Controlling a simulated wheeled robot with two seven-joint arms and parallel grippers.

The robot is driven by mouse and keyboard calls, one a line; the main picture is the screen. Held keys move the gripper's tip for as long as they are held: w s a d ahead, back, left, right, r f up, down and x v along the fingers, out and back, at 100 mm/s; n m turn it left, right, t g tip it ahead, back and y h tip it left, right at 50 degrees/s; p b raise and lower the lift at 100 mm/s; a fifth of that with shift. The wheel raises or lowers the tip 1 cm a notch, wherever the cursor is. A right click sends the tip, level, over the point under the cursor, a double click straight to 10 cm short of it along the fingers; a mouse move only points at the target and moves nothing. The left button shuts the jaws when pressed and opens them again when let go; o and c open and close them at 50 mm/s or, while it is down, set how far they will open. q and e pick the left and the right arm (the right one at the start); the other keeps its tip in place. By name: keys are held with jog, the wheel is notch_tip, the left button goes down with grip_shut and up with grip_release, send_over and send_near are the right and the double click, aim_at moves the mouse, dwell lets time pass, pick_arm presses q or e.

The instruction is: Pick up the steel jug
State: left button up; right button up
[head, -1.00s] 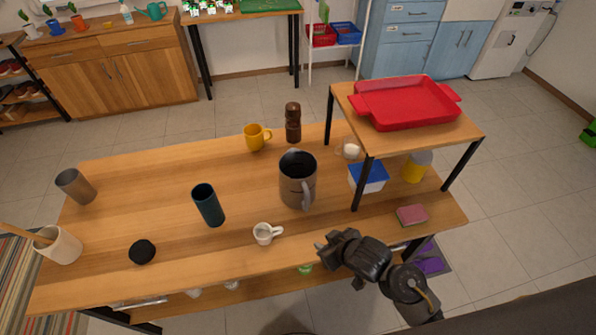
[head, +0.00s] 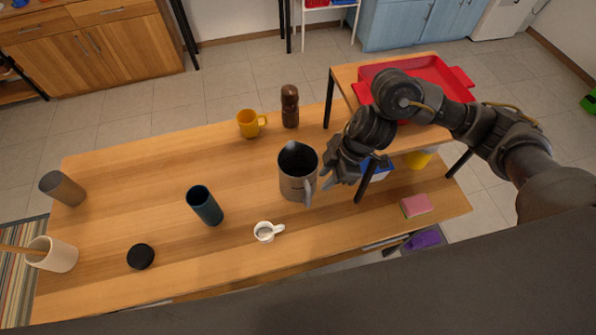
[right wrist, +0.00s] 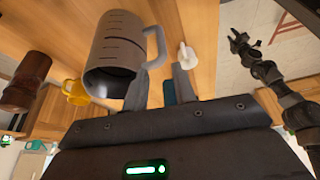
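The steel jug (head: 296,178) stands upright on the wooden table, a grey cylinder with its handle toward the front right. My right gripper (head: 330,178) is just right of the jug, close to its handle. In the right wrist view the jug (right wrist: 112,45) shows large, and the right gripper (right wrist: 160,78) has its two fingers apart, with the handle just beyond and between their tips. I cannot tell whether they touch it. My left gripper (right wrist: 243,44) shows small in the right wrist view, away from the jug; its opening is unclear.
A white cup (head: 264,232) stands in front of the jug, a dark blue cup (head: 205,206) to its left. A yellow mug (head: 248,124) and brown grinder (head: 290,106) stand behind. The raised shelf with a red tray (head: 440,75) is close right of my gripper.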

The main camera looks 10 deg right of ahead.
aim_at(308, 196)
jog(key=shift+a+p+x, duration=0.2)
jog(key=shift+p+x, duration=0.25)
jog(key=shift+x, duration=5)
jog(key=shift+s+r, duration=0.15)
jog(key=shift+s, duration=0.05)
grip_shut()
